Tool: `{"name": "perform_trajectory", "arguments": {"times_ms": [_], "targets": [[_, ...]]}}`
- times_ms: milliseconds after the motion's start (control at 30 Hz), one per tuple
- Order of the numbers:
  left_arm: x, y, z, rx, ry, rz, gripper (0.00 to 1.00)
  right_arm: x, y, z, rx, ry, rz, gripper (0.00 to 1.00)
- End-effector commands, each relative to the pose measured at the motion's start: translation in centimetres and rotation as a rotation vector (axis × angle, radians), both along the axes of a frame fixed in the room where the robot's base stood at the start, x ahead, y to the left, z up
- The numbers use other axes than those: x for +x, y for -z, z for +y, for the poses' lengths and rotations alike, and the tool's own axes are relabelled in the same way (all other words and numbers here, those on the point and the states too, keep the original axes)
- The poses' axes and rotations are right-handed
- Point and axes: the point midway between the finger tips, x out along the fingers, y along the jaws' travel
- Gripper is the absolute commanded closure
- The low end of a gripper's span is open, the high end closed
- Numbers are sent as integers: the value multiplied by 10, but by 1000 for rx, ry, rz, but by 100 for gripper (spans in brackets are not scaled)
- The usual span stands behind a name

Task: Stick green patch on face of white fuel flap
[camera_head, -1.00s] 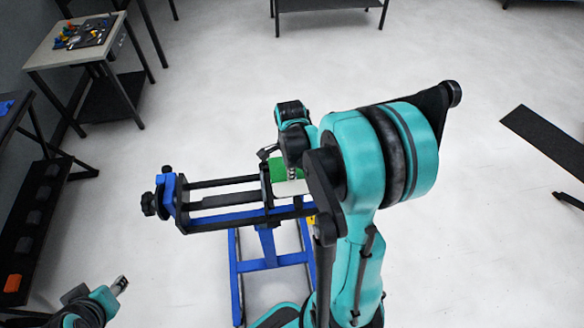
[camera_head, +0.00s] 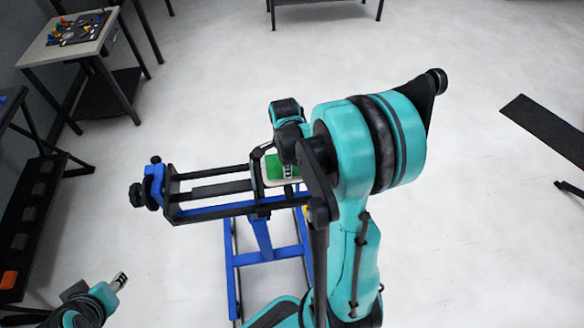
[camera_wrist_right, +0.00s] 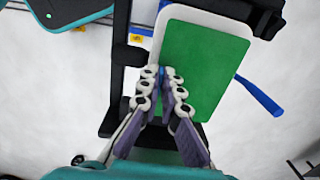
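The green patch (camera_wrist_right: 205,70) lies over the face of the white fuel flap (camera_wrist_right: 160,35), whose white border shows at its left and top in the right wrist view. In the head view the patch (camera_head: 277,165) sits on the flap, partly hidden by my right arm. My right gripper (camera_wrist_right: 165,75) has its fingertips close together at the patch's lower left edge, one finger overlapping the green. A small blue spot shows between the tips; whether they pinch the patch is unclear. My left gripper (camera_head: 119,282) is at the lower left, away from the flap, too small to read.
A black clamp frame (camera_head: 210,190) on a blue stand (camera_head: 262,250) carries the flap. A side table (camera_head: 65,45) with small coloured items stands at the upper left, a black rack (camera_head: 35,205) at the left. The floor around the stand is clear.

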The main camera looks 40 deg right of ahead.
Motion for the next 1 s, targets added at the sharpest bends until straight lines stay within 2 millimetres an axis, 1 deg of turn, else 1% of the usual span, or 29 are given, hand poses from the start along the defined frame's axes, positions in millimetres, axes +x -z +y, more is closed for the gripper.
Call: {"name": "perform_trajectory", "arguments": {"times_ms": [233,567,1000], "targets": [[0,2,0,0,0,0,60,3,0,4,0,-1,0,100],[0,2,0,0,0,0,60,3,0,4,0,-1,0,100],[0,7,0,0,0,0,60,3,7,4,0,0,0,100]]}}
